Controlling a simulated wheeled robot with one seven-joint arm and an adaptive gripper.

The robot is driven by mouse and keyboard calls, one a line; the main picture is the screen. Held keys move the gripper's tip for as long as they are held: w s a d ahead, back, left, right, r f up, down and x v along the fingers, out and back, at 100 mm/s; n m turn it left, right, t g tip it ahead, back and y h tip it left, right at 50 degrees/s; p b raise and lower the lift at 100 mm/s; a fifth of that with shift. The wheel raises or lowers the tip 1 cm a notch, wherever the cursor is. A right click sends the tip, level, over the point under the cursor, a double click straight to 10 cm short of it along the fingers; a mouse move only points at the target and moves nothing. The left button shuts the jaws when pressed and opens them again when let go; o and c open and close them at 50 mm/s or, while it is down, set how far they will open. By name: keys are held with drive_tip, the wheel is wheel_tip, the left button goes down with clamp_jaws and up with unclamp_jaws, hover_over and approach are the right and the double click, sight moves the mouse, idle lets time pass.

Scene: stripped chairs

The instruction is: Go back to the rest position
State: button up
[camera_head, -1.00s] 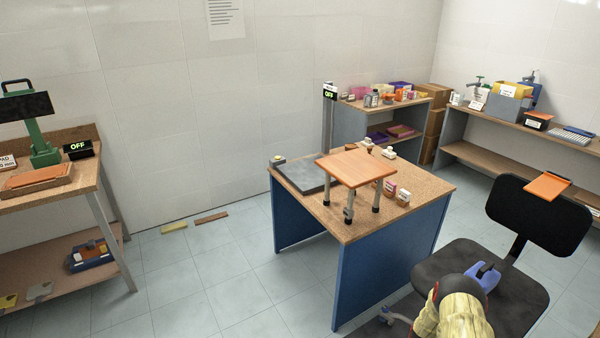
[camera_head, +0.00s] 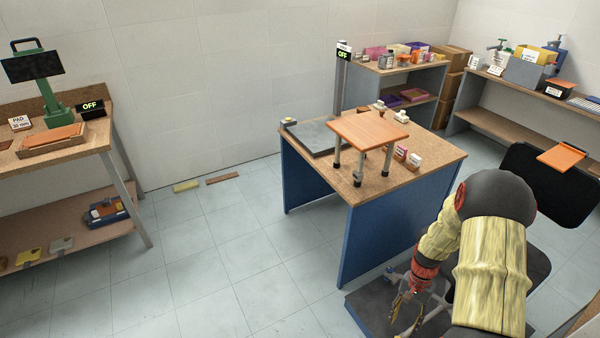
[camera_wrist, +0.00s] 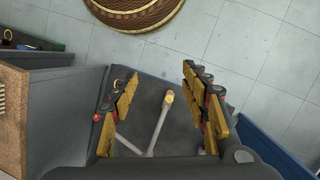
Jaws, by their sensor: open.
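My arm (camera_head: 490,250) shows at the lower right of the head view, in front of the dark chair. My gripper (camera_head: 405,308) hangs low at its end, with its fingers pointing down and apart. The wrist view shows the two yellow-and-black fingers (camera_wrist: 162,92) spread wide, with nothing held between them. Below them are a dark grey surface and a light grey rod-like piece with a yellowish end (camera_wrist: 168,97). It appears beyond the fingertips, not gripped.
Floor between the benches is mostly clear.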

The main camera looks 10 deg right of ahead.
drive_tip(key=s+a+r+n+t+p, duration=0.2)
drive_tip(key=a+r, duration=0.4)
drive_tip(key=r, duration=1)
drive_tip(key=s+a+r+n+t+h+p, duration=0.1)
drive_tip(key=s+a+r+n+t, duration=0.2)
drive_tip(key=r, duration=1.3)
drive_tip(key=s+a+r+n+t+p, duration=0.2)
drive_tip(key=s+a+r, duration=0.5)
drive_tip(key=a+r, duration=0.4)
wheel_tip(320, 180, up, 5)
drive_tip(key=shift+s+r+n+t+h+p, duration=0.15)
drive_tip(key=shift+s+n+t+h+p, duration=0.2)
drive_tip(key=shift+n+t, duration=0.65)
drive_tip(key=shift+s, duration=0.1)
drive_tip(key=shift+c, duration=0.7)
